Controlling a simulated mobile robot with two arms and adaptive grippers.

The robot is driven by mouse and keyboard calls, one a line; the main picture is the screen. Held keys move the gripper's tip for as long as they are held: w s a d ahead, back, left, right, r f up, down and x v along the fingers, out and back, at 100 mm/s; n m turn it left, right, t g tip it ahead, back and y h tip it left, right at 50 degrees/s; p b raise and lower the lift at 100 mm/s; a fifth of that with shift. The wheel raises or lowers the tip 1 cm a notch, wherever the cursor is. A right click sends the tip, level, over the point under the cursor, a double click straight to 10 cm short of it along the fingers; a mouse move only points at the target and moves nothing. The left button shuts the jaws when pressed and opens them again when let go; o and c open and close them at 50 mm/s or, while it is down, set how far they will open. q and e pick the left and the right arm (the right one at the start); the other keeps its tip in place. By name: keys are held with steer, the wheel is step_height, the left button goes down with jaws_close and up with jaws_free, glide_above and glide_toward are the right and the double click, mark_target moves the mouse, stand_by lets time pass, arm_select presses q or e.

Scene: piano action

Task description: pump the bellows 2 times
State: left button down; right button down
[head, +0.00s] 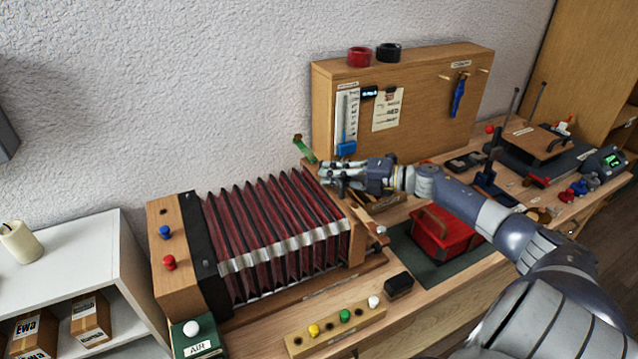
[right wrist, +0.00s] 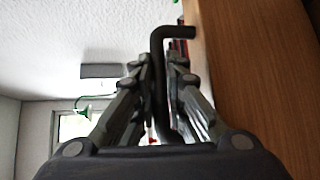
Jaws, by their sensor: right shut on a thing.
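The bellows (head: 275,235) has dark red pleats with silver edging and stands spread open on the table. Its left end is a fixed wooden block (head: 170,260) with a black plate beside it; a wooden end board (head: 335,205) closes its right side. My right gripper (head: 325,174) is at the top of that end board. In the right wrist view its fingers (right wrist: 160,75) are closed around a black bent handle (right wrist: 172,32). The fingers hide part of the handle. My left gripper is not in view.
A red box (head: 440,232) on a dark mat, a black block (head: 398,285) and a wooden strip with coloured knobs (head: 335,328) lie right and in front of the bellows. A wooden panel (head: 420,95) stands behind. A green AIR box (head: 195,338) is at front left.

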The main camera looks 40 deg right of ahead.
steer(key=c, duration=1.6)
jaws_free()
steer(key=shift+c, duration=0.2)
steer(key=shift+s, duration=0.1)
steer(key=v, duration=1.2)
